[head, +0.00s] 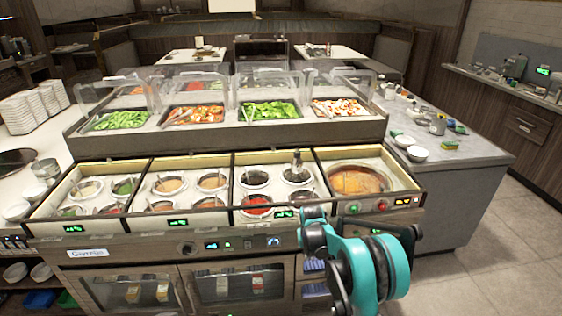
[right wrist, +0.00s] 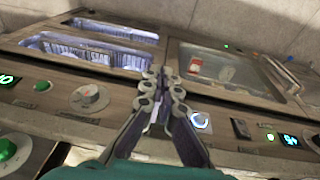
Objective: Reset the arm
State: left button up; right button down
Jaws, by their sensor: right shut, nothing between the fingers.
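My right arm comes up from the bottom of the head view, its teal and dark links in front of the right part of the sauce counter (head: 270,232). In the right wrist view my right gripper (right wrist: 164,78) is shut, its fingertips together and nothing between them. It points at the counter's front panel, with a grey knob (right wrist: 90,97) to its left and a lit blue-ringed button (right wrist: 201,121) to its right. I cannot tell whether the fingertips touch the panel. In the head view the fingers cannot be made out clearly. My left gripper is not in view.
The counter top holds round sauce wells (head: 171,185) with ladles and a larger orange-brown well (head: 358,181) at the right. Behind is a raised shelf with food trays (head: 270,111). White bowls (head: 418,153) stand on the grey side counter. Open floor (head: 495,235) lies at the right.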

jog(key=s+r+t, duration=0.1)
jog(key=s+r, duration=0.6)
jog(key=r, duration=0.2)
jog(key=s+r+t, duration=0.1)
jog(key=s+r, duration=0.5)
jog(key=r, duration=0.4)
jog(key=s+d+r+t, duration=0.1)
jog(key=s+t, duration=0.2)
jog(key=s, duration=1.7)
jog(key=shift+s+y, duration=0.3)
jog(key=shift+s, duration=0.1)
jog(key=shift+r, duration=0.1)
